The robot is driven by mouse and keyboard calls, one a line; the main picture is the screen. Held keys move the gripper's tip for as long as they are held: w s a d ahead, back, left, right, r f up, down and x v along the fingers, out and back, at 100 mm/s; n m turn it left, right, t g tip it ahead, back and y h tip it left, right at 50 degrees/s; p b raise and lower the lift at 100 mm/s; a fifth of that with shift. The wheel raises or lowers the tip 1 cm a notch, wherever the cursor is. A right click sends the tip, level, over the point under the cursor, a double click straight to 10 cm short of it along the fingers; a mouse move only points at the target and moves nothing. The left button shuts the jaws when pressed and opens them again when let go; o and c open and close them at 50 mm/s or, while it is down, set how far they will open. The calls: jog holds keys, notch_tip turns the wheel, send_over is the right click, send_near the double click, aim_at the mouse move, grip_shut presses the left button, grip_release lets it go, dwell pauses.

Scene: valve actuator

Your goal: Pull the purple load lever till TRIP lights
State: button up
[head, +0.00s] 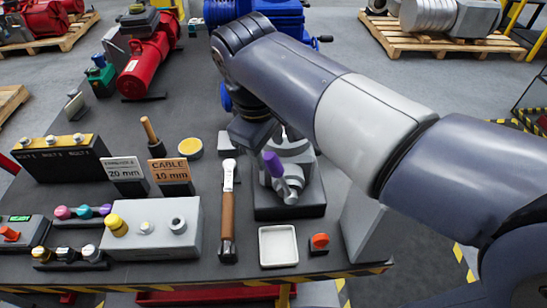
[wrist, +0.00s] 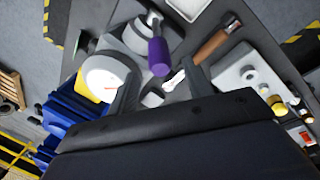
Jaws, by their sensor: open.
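The purple load lever (head: 272,163) stands up from a grey device (head: 303,182) on a dark base near the bench's right side. In the wrist view the lever's purple grip (wrist: 158,58) is near my gripper (wrist: 164,84), just beyond and roughly between the two fingertips. The fingers are apart, with nothing held between them. Whether a finger touches the lever cannot be told. A white round dial (wrist: 107,80) with a red needle is beside the left finger. In the head view my arm hides the fingertips and part of the device. I cannot make out a TRIP light.
A wooden-handled tool (head: 228,210) lies left of the device, and a white square tray (head: 278,246) is in front. A red-orange knob (head: 320,241) is at the right front. A grey box with knobs (head: 150,228), two sign cards and a blue actuator (head: 285,18) share the bench.

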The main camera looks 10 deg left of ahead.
aim_at(269, 156)
jog(key=f, duration=0.3)
jog(key=w+f, duration=0.1)
jog(key=f, duration=0.1)
jog(key=shift+d+f, duration=0.2)
jog(key=shift+f, duration=0.15)
jog(key=shift+c, duration=0.3)
grip_shut()
